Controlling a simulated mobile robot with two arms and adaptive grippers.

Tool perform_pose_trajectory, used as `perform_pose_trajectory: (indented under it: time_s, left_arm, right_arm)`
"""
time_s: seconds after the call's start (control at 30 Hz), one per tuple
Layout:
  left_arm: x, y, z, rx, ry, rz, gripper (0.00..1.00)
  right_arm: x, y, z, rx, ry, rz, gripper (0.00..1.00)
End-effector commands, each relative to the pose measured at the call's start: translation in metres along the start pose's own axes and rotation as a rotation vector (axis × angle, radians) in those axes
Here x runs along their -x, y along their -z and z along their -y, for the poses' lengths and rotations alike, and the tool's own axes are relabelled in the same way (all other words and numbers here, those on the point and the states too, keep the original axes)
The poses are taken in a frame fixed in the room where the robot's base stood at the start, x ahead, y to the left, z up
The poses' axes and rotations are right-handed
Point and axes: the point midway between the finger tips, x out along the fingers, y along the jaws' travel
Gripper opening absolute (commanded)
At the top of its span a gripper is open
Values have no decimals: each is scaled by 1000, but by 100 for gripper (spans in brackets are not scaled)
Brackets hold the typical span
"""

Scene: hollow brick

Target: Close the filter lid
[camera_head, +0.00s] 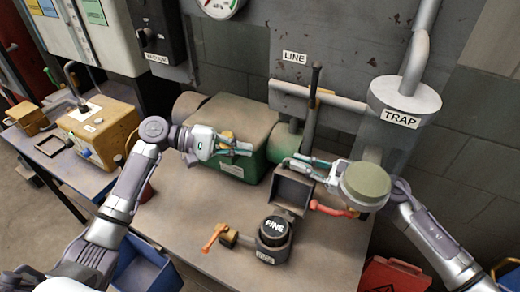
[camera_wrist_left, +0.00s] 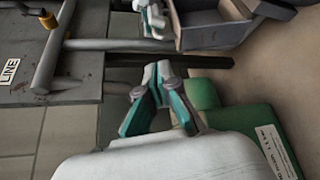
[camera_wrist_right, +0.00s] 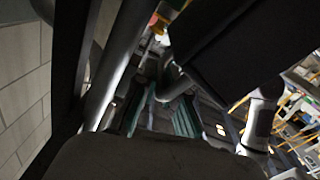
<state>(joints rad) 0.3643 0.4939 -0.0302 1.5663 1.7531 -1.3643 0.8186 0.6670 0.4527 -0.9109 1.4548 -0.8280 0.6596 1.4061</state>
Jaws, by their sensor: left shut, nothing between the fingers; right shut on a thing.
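A hollow, grey, square box-like part (camera_head: 292,190), seemingly the filter lid or housing, stands near the table middle with its dark inside towards me. It also shows in the left wrist view (camera_wrist_left: 215,28). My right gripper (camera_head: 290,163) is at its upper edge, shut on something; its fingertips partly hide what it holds. In the right wrist view a large dark panel (camera_wrist_right: 240,45) fills the upper right. My left gripper (camera_head: 246,150) is shut and empty in front of the green pump, left of the grey part; its closed fingers show in the left wrist view (camera_wrist_left: 155,75).
The green pump (camera_head: 222,125) stands behind my left gripper. A red lever (camera_head: 330,209), a round FINE unit (camera_head: 274,232) and an orange handle (camera_head: 215,237) are nearby.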

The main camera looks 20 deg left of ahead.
Motion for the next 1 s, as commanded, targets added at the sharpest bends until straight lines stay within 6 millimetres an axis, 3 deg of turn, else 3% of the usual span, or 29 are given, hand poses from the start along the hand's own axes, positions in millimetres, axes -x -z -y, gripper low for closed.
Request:
perform_pose_trajectory:
  time_s: [0.3,0.5,1.0]
  left_arm:
    - [-56,1,0,1,0,0,0]
    - [-82,1,0,0,0,-1,0]
    - [-90,1,1,-3,0,-4,0]
  right_arm:
    - [0,-2,2,-2,3,2,0]
    - [0,-2,2,-2,3,3,0]
    - [0,-2,2,-2,3,3,0]
